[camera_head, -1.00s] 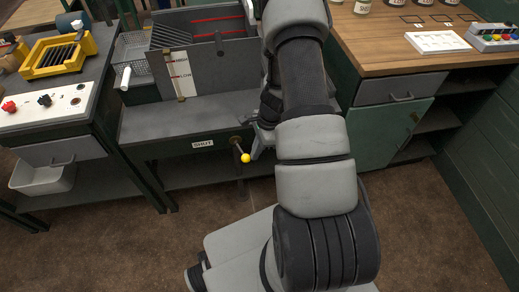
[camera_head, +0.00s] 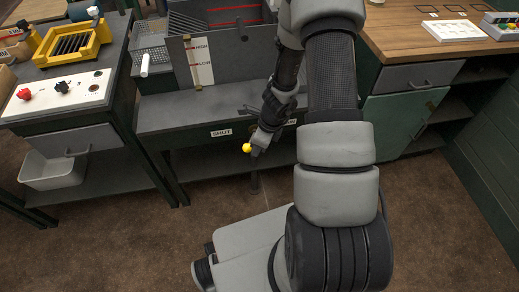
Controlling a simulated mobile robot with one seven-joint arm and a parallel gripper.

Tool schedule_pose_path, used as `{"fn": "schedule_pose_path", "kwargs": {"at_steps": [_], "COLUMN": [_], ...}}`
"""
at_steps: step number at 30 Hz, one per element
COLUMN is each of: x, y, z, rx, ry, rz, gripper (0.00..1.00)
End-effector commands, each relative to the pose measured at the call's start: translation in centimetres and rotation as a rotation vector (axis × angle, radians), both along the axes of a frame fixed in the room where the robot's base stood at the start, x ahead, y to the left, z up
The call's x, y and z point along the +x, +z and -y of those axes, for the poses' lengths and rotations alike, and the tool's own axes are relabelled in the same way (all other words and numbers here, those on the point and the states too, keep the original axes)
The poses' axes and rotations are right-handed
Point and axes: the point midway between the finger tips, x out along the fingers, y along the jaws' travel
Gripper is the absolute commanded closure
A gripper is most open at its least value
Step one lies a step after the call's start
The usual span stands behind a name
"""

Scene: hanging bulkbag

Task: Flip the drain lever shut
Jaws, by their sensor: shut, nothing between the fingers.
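The drain lever ends in a yellow ball knob (camera_head: 247,148), just below the front edge of the grey sink bench. A white label reading SHUT (camera_head: 221,133) is on the bench front, to the left of and slightly above the knob. My gripper (camera_head: 258,147) is at the lever, immediately right of the knob, and appears to touch it. Its fingers are shut with nothing between them. The lever's shaft and pivot are mostly hidden behind my gripper. A second label to the right is partly covered by my arm.
The grey tank with a level scale (camera_head: 201,62) stands on the bench above. A left bench holds a white panel with red and black knobs (camera_head: 58,97). A wooden counter and green cabinet (camera_head: 397,118) stand at right. Brown floor (camera_head: 150,250) lies open in front.

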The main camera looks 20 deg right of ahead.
Motion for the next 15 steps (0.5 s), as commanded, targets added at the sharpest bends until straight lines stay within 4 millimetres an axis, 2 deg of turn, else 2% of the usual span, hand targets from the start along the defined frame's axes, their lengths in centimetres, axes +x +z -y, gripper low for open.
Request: {"fn": "schedule_pose_path", "kwargs": {"at_steps": [15], "x": [0.34], "y": [0.02], "z": [-0.6], "rx": [0.001], "ry": [0.006], "rz": [0.0], "gripper": [1.0]}}
